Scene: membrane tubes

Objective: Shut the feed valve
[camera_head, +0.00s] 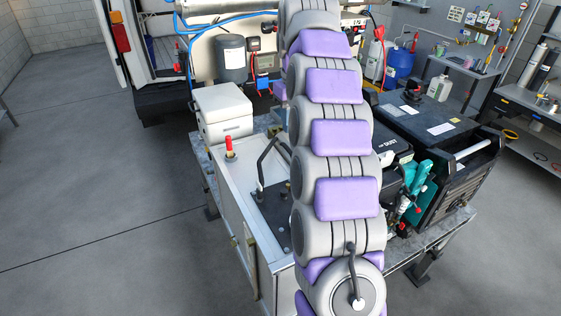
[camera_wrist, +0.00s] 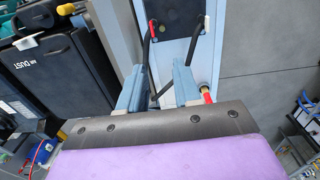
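No part is legibly marked as the feed valve. A red upright handle (camera_head: 229,146) stands on top of the white cabinet (camera_head: 245,180), left of my arm. In the head view my gripper is hidden by my arm.
A dark plate (camera_head: 271,205) with a black hoop bar (camera_head: 270,150) is on the cabinet. A white box (camera_head: 222,112) stands behind. A black case (camera_head: 425,125) and teal tool (camera_head: 418,180) are at right. Open floor (camera_head: 90,200) lies left.

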